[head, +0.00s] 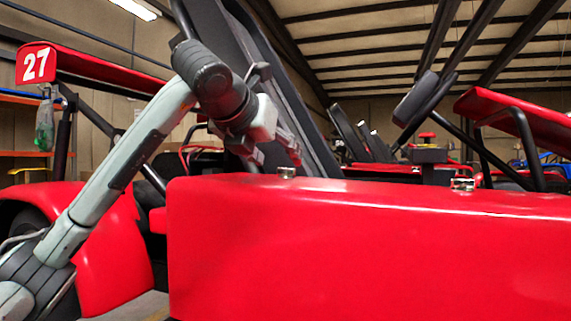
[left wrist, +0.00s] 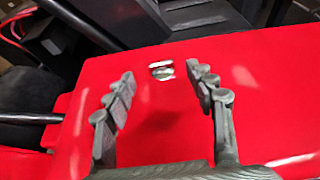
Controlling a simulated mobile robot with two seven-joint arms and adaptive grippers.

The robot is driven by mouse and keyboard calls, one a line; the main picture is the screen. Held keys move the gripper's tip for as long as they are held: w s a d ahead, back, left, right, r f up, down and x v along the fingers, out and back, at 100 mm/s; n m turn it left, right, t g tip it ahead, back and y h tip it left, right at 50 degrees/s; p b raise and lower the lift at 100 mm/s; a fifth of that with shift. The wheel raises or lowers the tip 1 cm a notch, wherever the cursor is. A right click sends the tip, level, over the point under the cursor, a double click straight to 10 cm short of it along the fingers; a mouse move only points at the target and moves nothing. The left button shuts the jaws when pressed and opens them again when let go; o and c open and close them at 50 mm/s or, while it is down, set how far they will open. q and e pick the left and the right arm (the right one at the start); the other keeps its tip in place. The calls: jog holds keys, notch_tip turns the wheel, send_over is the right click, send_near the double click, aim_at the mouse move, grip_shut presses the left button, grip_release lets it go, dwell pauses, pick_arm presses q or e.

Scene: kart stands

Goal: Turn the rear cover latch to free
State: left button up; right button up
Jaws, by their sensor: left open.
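The rear cover (head: 380,250) is a large glossy red panel filling the lower part of the head view. A small metallic latch (head: 286,172) stands on its top edge at left, and a second metallic latch (head: 462,184) sits further right. My left gripper (head: 288,152) is just above the left latch, pointing down to the right. In the left wrist view its two dark fingers are spread with nothing between them, and the silvery latch (left wrist: 162,70) shows between and slightly beyond the fingertips. My right gripper is out of view.
A dark slanted panel (head: 290,95) rises close behind my left gripper. Other karts with dark bars stand behind. The cover's front face is clear.

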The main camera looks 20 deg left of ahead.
aim_at(284, 179)
pick_arm(q)
jog(key=x, duration=0.5)
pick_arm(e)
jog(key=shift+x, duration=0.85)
pick_arm(q)
jog(key=shift+c, duration=0.3)
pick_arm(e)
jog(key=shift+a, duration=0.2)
pick_arm(q)
jog(key=c, duration=1.1)
